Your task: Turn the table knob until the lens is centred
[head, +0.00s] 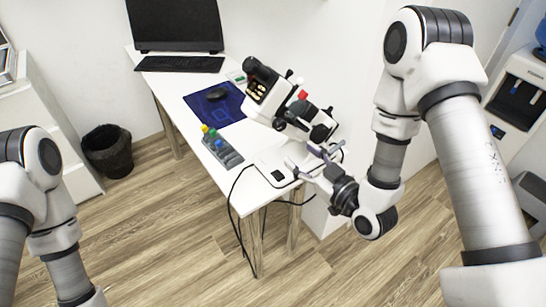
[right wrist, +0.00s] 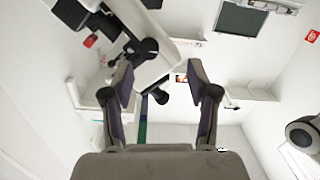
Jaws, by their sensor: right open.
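In the right wrist view a dark knob (right wrist: 160,97) shows beyond the space between the fingers. The lens cannot be made out. My right gripper (head: 304,160) is open and empty at the table's right end, close to the instrument base. Its two fingers stand apart in the right wrist view (right wrist: 163,88). My left gripper is out of view.
A black bin (head: 107,150) stands on the left. Wooden floor in front is clear.

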